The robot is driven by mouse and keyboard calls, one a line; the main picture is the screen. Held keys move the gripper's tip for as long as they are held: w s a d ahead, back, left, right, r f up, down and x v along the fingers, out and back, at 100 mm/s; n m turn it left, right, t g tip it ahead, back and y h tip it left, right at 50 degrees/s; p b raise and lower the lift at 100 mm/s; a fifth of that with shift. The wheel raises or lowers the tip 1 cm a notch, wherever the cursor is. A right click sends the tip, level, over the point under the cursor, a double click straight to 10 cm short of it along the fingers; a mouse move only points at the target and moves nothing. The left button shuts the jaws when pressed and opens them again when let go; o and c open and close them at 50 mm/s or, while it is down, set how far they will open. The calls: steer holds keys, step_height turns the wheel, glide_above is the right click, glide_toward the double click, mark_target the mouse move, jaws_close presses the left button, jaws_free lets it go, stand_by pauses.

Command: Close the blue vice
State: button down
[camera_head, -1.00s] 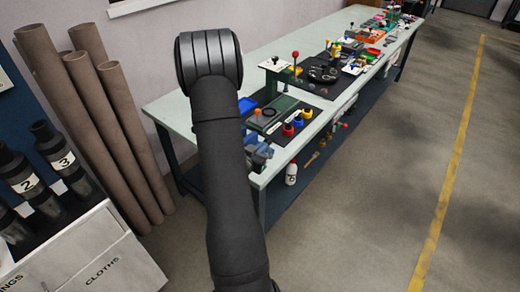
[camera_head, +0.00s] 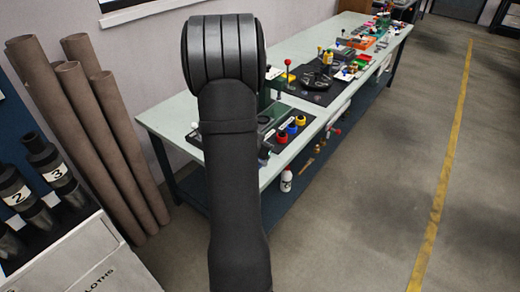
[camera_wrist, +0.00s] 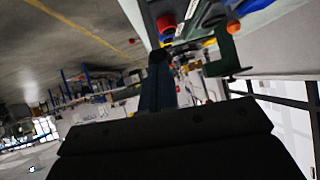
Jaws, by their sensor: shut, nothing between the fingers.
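The blue vice cannot be made out in either current view. In the head view my dark arm stands upright in front of the near end of the workbench (camera_head: 172,113) and covers the place where blue parts showed earlier. My gripper (camera_wrist: 160,56) shows in the wrist view as dark, narrow fingers rising from the wide black body at the bottom. The fingers are shut with nothing between them. Their tips are close to the bench edge in that picture, but I cannot tell whether they touch anything.
Red, yellow and blue knobs (camera_head: 291,129) stand on the near part of the bench. Brown tubes (camera_head: 75,130) lean on the wall at left, beside numbered black cylinders (camera_head: 50,170). A white bottle (camera_head: 286,179) is on the lower shelf. The floor at right is clear.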

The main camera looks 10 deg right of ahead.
steer(key=shift+w+d+g+y, duration=0.3)
steer(key=shift+w+d, duration=0.9)
steer(key=shift+d, duration=0.05)
steer(key=shift+w+d+f, duration=0.25)
steer(key=shift+w+d, duration=0.25)
steer(key=shift+w, duration=0.05)
steer(key=shift+w+d+f, duration=0.25)
steer(key=shift+w+d, duration=0.25)
steer(key=s+a+r, duration=0.2)
steer(key=s+r, duration=0.3)
steer(key=r, duration=0.7)
steer(key=shift+a+r, duration=0.2)
steer(key=shift+r, duration=0.15)
steer(key=shift+s, duration=0.1)
steer(key=w+d+f, duration=0.1)
steer(key=w+f, duration=0.1)
steer(key=f, duration=0.4)
steer(key=w+d+f, duration=0.1)
steer(key=w+f, duration=0.2)
steer(key=f, duration=0.3)
steer(key=shift+w+d+f, duration=0.15)
steer(key=shift+d+f, duration=0.1)
steer(key=shift+f, duration=0.1)
